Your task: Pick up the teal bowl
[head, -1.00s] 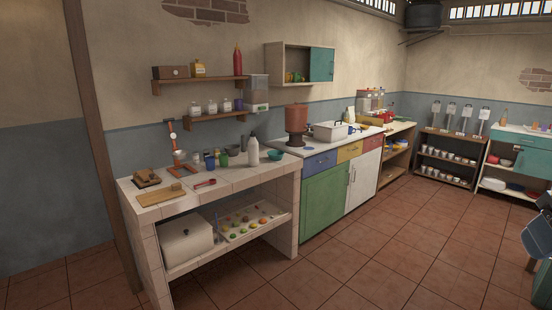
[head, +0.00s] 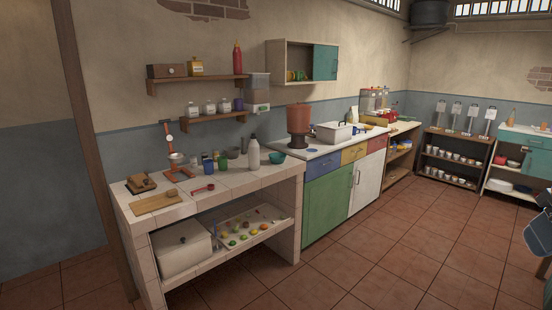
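The teal bowl (head: 277,157) sits upright on the tiled counter (head: 230,183), near its right end. It stands just right of a white bottle (head: 254,155). Nothing covers it from this side, and its inside is too small to make out. Part of my arm (head: 540,225) shows at the right edge of the head view, far from the counter. Its fingertips cannot be made out, so I cannot tell whether my gripper is open or shut.
Left of the bottle stand green (head: 223,163) and blue (head: 208,166) cups. A cabinet (head: 328,199) adjoins the counter's right side. The tiled floor (head: 370,260) in front is clear.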

